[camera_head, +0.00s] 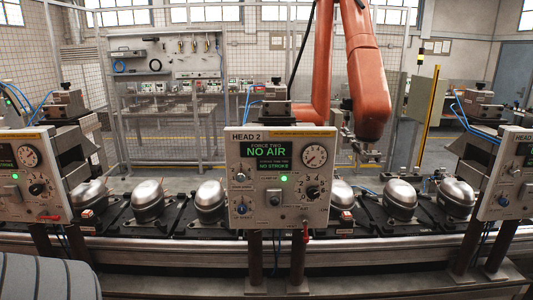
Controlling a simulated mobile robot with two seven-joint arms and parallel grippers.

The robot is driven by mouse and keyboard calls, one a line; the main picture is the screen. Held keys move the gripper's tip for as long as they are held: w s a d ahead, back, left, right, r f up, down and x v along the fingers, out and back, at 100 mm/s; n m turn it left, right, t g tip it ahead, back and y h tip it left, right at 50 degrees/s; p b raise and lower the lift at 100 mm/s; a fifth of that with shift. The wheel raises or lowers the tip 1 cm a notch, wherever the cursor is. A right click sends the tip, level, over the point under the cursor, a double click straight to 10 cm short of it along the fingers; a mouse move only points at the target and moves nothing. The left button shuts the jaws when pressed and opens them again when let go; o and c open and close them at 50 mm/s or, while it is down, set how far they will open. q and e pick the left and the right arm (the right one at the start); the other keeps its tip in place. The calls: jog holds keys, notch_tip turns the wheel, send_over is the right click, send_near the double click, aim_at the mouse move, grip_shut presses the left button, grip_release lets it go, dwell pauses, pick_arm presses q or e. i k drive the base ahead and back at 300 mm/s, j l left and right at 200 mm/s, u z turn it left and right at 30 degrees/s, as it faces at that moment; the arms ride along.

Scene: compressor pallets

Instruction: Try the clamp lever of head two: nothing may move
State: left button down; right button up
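The HEAD 2 panel (280,205) stands at the centre of the camera_head view. Its screen (266,156) reads NO AIR in large green letters, with a smaller line that seems to read NO STROKE. A round gauge (314,155) sits at its upper right, and a green lamp (284,178) is lit. A small red lever (306,233) hangs at the panel's lower right edge, pointing down. No label on it is readable, so I cannot confirm that it is the clamp lever. Neither of my grippers is in view.
Silver domed compressors (148,201) sit on dark pallets along a conveyor rail (180,250). Similar panels stand at left (30,185) and right (508,175). An orange robot arm (366,80) hangs behind head two. A mesh fence (260,60) lies behind. A dark ribbed shape fills the lower left corner.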

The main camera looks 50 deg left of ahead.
aim_at(274, 201)
jog(key=u, duration=1.45)
